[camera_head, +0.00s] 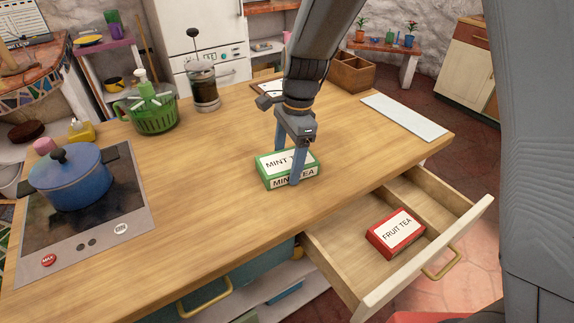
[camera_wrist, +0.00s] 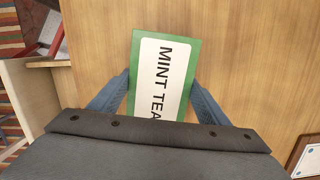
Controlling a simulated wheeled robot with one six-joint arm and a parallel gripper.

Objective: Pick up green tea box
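The green tea box (camera_head: 275,168) has a white label reading MINT TEA and lies flat on the wooden counter near its front edge. My gripper (camera_head: 287,167) points down over it, with one blue finger in front of the box and one behind it. In the wrist view the box (camera_wrist: 163,75) lies between the two fingers of my gripper (camera_wrist: 160,82), one along each long side. The fingers are wide apart and very close to the box sides; firm contact does not show. The near end of the box is hidden by the gripper body.
An open drawer (camera_head: 350,264) below the counter's front edge holds a red FRUIT TEA box (camera_head: 396,233). A blue pot (camera_head: 70,182) stands on the stove at left. A green basket (camera_head: 152,115), a French press (camera_head: 204,88) and a wooden box (camera_head: 351,72) stand behind.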

